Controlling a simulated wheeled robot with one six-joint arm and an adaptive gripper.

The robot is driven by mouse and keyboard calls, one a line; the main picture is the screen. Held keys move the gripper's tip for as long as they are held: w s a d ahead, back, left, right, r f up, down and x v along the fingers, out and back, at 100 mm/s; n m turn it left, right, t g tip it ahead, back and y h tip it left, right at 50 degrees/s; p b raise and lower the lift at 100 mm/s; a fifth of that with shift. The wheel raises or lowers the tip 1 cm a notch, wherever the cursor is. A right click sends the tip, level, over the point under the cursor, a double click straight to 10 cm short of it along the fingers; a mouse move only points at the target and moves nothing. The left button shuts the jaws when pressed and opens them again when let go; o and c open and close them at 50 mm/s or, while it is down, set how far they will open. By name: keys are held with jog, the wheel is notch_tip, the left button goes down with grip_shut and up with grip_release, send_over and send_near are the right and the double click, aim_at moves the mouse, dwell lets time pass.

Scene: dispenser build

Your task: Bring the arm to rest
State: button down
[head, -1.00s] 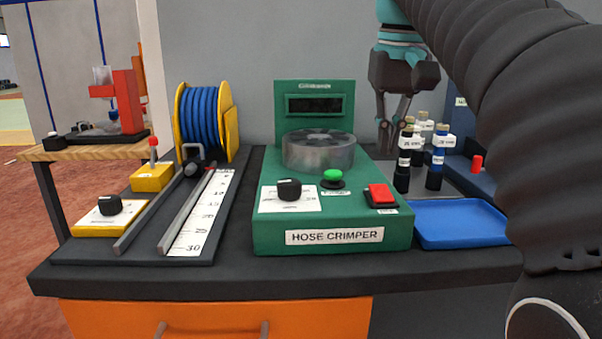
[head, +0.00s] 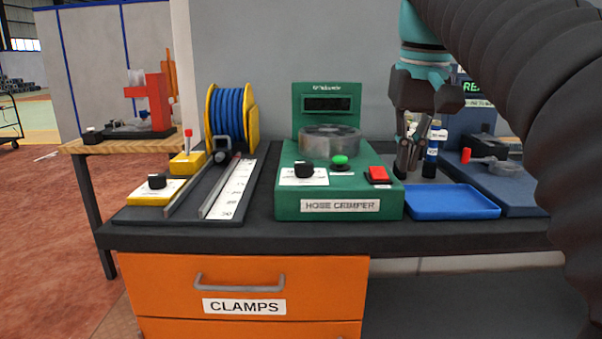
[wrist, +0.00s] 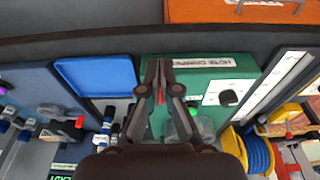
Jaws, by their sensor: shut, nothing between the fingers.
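My gripper (head: 408,158) points down at the right of the green hose crimper (head: 340,207), in front of the dark bottles (head: 431,150). Its fingers are shut with nothing between them. In the wrist view my gripper (wrist: 158,68) shows above the bench, over the right part of the crimper (wrist: 215,84) next to the blue tray (wrist: 95,76). My arm comes down from the upper right of the head view and covers the right end of the bench.
The blue tray (head: 450,202) is empty. A blue hose reel (head: 231,112) and a ruled cutting rail (head: 230,190) stand left of the crimper. An orange drawer (head: 240,270) labelled CLAMPS is below. Open floor (head: 55,230) lies at the left.

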jog(key=s+f+t, duration=0.1)
jog(key=s+f, duration=0.3)
jog(key=f, duration=0.6)
jog(key=s+f+t, duration=0.1)
jog(key=s+f, duration=0.4)
jog(key=f, duration=0.4)
jog(key=s+f+t, duration=0.1)
jog(key=s+f, duration=0.4)
jog(key=f, duration=0.5)
jog(key=shift+s+f+t, duration=0.25)
jog(key=shift+f+t, duration=0.05)
jog(key=shift+f, duration=0.05)
jog(key=shift+r, duration=0.1)
